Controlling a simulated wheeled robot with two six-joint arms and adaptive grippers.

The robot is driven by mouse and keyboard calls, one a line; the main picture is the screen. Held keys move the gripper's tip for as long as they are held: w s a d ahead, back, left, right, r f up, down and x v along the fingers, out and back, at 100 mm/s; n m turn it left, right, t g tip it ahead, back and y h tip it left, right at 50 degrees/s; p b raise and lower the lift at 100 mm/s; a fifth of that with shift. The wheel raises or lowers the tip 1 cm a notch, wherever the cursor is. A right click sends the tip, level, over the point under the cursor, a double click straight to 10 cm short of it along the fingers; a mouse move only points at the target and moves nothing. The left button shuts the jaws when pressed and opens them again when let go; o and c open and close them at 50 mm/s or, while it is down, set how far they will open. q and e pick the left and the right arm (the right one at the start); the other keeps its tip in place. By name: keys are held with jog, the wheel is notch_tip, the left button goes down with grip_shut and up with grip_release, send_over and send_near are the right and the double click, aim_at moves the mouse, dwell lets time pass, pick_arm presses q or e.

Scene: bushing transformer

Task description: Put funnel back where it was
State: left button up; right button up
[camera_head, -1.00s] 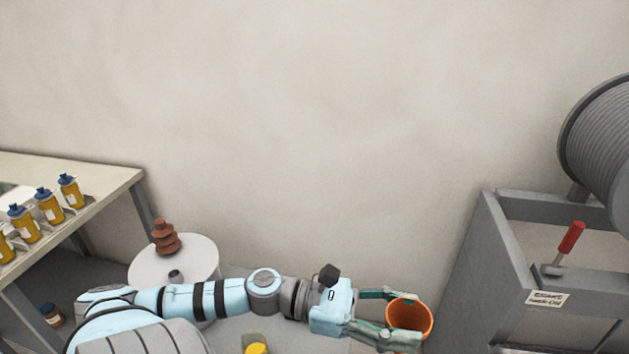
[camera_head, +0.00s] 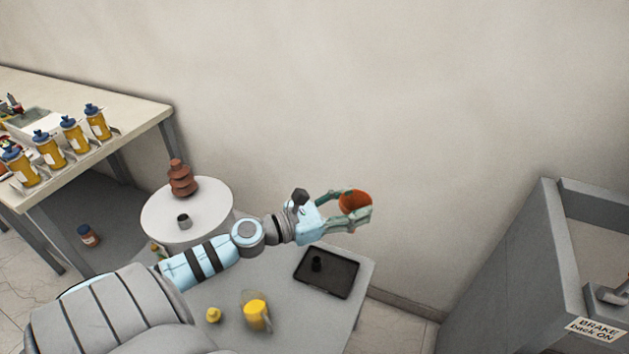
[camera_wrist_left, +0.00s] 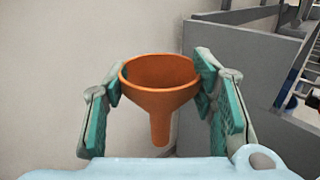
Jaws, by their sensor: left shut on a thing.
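An orange funnel (camera_head: 355,201) is held in the air between the green-padded fingers of my left gripper (camera_head: 347,213). In the left wrist view the funnel (camera_wrist_left: 160,88) is upright, wide mouth up and spout down, with the fingers of the gripper (camera_wrist_left: 160,100) on both sides of its rim. In the head view it is above and beyond a grey table, near the wall. My right gripper does not show.
The grey table (camera_head: 285,290) bears a black tray (camera_head: 343,285) with a small dark piece, a yellow-filled jug (camera_head: 256,312) and a yellow cap (camera_head: 213,315). A round white table (camera_head: 215,205) holds a brown insulator (camera_head: 181,178). Several yellow bottles stand on the left bench (camera_head: 140,113). A grey frame (camera_head: 510,265) stands right.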

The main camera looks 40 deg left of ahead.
pick_arm(q)
jog(key=w+a+f+n+y+b, duration=0.3)
jog(key=a+f+n+y, duration=0.2)
jog(key=a+f+y, duration=0.3)
jog(key=w+a+f+n+y+b, duration=0.35)
jog(key=a+f+y, duration=0.25)
jog(key=f, duration=0.4)
jog(key=shift+n+y, duration=0.4)
jog(key=shift+n, duration=0.35)
jog(key=f+b, duration=0.5)
jog(key=f, duration=0.2)
jog(key=f+b, duration=0.5)
jog(key=f, duration=0.2)
jog(key=a+f+b, duration=0.1)
jog(key=f+b, duration=0.5)
jog(key=f, duration=0.1)
jog(key=shift+s, duration=0.3)
jog(key=shift+r, duration=0.15)
jog(key=shift+f, duration=0.2)
jog(key=o, duration=1.1)
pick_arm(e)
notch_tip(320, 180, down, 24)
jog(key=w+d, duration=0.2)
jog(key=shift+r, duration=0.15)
pick_arm(q)
jog(key=shift+r, duration=0.15)
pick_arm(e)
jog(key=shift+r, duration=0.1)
